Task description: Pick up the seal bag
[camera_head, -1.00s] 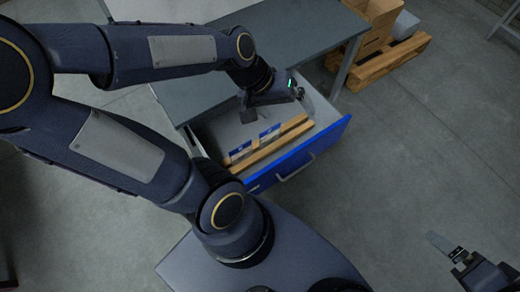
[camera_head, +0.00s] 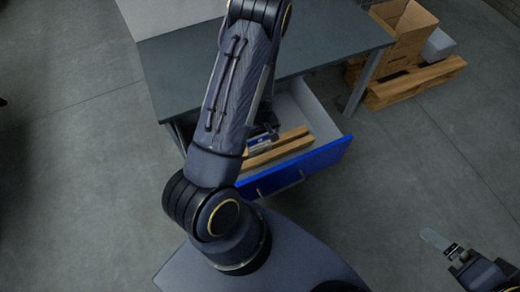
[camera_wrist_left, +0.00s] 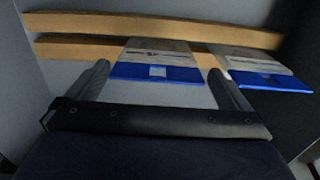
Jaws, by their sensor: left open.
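Two flat seal bags lie side by side in the open drawer, each pale and see-through with a blue band. In the left wrist view one seal bag (camera_wrist_left: 158,58) is straight ahead and the other (camera_wrist_left: 258,68) is to its right. My left gripper (camera_wrist_left: 160,72) is open and empty, its two fingers on either side of the nearer bag's blue band; I cannot tell whether they touch it. In the head view my left arm hides most of this gripper and the bags. My right gripper (camera_head: 447,246) is at the lower right, away from the drawer.
The drawer (camera_head: 318,160) has a blue front and grey walls. Wooden slats (camera_wrist_left: 85,24) cross it behind the bags. The grey table top (camera_head: 325,35) overhangs its back. A cardboard box (camera_head: 405,35) on a wooden pallet (camera_head: 415,82) stands at the back right. The floor right of the drawer is clear.

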